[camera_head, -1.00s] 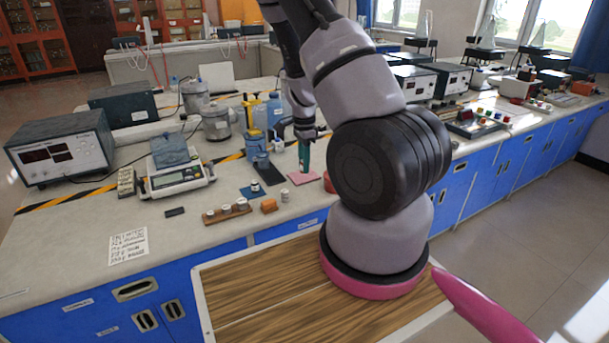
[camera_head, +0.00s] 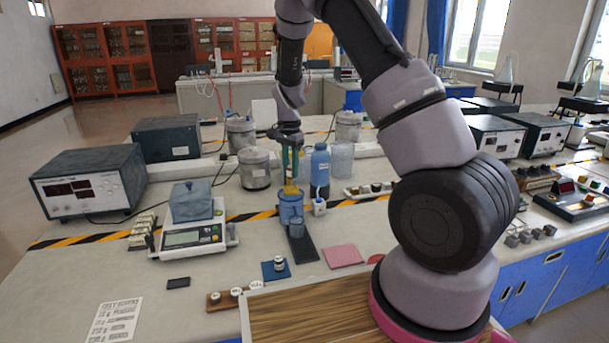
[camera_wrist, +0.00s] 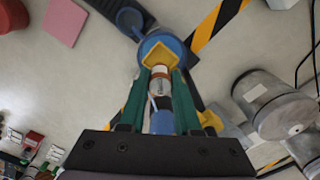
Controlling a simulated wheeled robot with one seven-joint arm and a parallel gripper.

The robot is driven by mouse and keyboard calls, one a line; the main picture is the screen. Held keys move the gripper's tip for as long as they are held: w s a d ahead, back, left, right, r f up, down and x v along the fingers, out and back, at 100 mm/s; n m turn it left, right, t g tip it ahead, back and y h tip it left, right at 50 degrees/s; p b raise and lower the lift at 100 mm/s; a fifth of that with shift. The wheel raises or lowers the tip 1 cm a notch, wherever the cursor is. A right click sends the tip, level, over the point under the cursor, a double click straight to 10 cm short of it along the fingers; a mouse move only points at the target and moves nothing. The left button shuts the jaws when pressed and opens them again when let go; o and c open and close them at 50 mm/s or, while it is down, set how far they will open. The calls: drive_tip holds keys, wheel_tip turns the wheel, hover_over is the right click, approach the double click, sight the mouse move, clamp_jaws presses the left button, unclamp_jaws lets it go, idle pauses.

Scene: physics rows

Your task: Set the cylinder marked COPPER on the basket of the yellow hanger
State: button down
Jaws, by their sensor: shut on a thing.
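My gripper (camera_head: 290,174) is upright over a blue vessel (camera_head: 291,209) on the bench. In the wrist view its green fingers (camera_wrist: 161,76) are shut on a small cylinder (camera_wrist: 160,86) with a pale top and a brownish-orange band; its marking is not readable. The square yellow basket of the hanger (camera_wrist: 160,54) shows just past the fingertips, over the blue vessel (camera_wrist: 151,41). In the head view a bit of the yellow hanger (camera_head: 291,190) shows below the fingers. I cannot tell whether the cylinder touches the basket.
A blue bottle (camera_head: 320,172) stands close right of the vessel, grey canisters (camera_head: 255,170) behind and left. A balance (camera_head: 192,235) is left. A small cylinder stands on a blue pad (camera_head: 268,272); others sit in a wooden rack (camera_head: 218,302). A pink pad (camera_head: 343,256) lies clear.

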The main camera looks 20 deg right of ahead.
sight(291, 191)
drive_tip(key=shift+w+f, duration=0.1)
drive_tip(key=shift+f, duration=1.95)
drive_tip(key=shift+f, duration=0.25)
drive_tip(key=c, duration=0.5)
unclamp_jaws()
drive_tip(key=o, duration=0.3)
drive_tip(key=shift+r, duration=3.95)
